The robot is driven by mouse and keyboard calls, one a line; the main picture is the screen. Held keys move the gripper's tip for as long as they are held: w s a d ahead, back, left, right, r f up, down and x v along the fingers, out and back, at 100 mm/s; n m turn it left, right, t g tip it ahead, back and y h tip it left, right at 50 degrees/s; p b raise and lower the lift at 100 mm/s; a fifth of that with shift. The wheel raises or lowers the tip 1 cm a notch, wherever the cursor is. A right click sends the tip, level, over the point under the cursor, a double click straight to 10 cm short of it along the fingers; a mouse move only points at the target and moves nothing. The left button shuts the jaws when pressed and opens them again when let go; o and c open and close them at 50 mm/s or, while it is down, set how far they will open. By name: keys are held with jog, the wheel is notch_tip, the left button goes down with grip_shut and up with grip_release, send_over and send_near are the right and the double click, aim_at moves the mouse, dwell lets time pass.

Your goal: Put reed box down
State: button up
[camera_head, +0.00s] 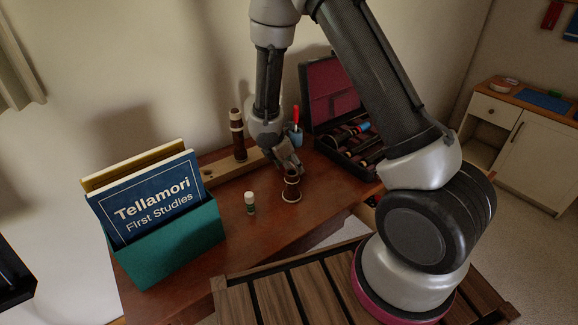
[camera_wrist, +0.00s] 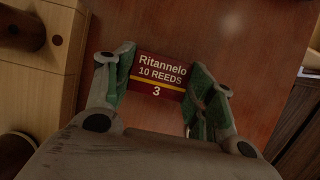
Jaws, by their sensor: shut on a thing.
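The reed box (camera_wrist: 158,73) is a small dark red box with a yellow stripe, lettered "Ritannelo 10 REEDS 3", in the wrist view. My gripper (camera_wrist: 167,83) is shut on it, with one green-padded finger at each side. In the head view my gripper (camera_head: 290,168) is low over the brown piano top (camera_head: 248,237), and I cannot make out the box there. The piano's reddish-brown surface fills the wrist view behind the box. I cannot tell whether the box touches it.
A dark ringed cylinder (camera_head: 291,186) stands in front of my gripper. A small white-capped bottle (camera_head: 250,203) is left of it. A wooden stand (camera_head: 222,170) with an upright dark piece (camera_head: 238,136), a cup (camera_head: 295,138), an open instrument case (camera_head: 338,92) and a green book holder (camera_head: 173,247) stand around.

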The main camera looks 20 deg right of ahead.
jog(key=shift+f, duration=0.1)
jog(key=o, duration=0.7)
jog(key=shift+o, duration=1.3)
